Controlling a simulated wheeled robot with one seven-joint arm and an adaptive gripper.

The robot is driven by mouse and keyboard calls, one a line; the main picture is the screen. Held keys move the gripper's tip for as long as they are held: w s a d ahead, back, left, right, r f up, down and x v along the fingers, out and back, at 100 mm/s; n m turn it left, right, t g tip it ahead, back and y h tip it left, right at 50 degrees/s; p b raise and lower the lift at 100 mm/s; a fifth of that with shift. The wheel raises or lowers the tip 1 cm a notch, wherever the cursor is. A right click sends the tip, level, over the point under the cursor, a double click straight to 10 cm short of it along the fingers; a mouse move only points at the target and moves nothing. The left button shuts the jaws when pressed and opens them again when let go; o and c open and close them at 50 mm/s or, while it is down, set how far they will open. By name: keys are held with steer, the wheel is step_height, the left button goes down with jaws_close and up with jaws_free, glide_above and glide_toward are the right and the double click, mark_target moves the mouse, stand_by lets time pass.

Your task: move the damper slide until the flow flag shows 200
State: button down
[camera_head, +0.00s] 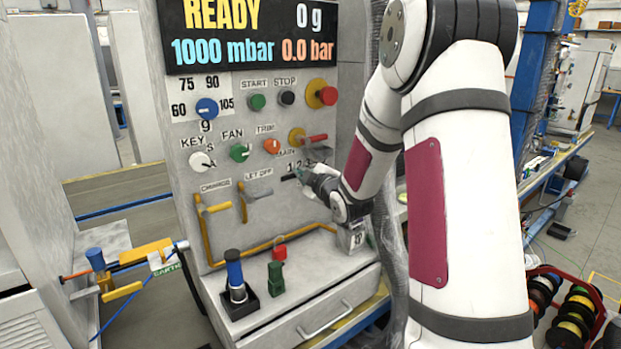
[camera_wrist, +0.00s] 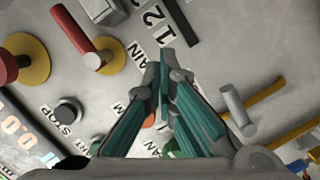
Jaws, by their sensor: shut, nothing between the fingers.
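My gripper (camera_head: 303,174) is at the panel's lower right, beside a row of numbers marked 1, 2, 3 (camera_head: 300,166). In the wrist view its two fingertips (camera_wrist: 165,66) are together, with nothing between them, next to the 1 and 2 marks (camera_wrist: 152,18). A short dark strip (camera_head: 288,177) shows at the fingertips in the head view. I cannot tell whether it is the damper slide; no label names that slide, and the fingers hide part of this area. I cannot make out a flow flag reading 200 in either view.
A red MAIN lever (camera_head: 313,138) and orange TRIM knob (camera_head: 272,146) sit above my gripper. The display (camera_head: 250,35) reads READY.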

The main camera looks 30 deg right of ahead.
steer(key=w+d+f, duration=0.2)
steer(key=w+d, duration=0.2)
steer(key=shift+f, duration=0.35)
steer(key=shift+d+b, duration=0.5)
steer(key=shift+d, duration=0.1)
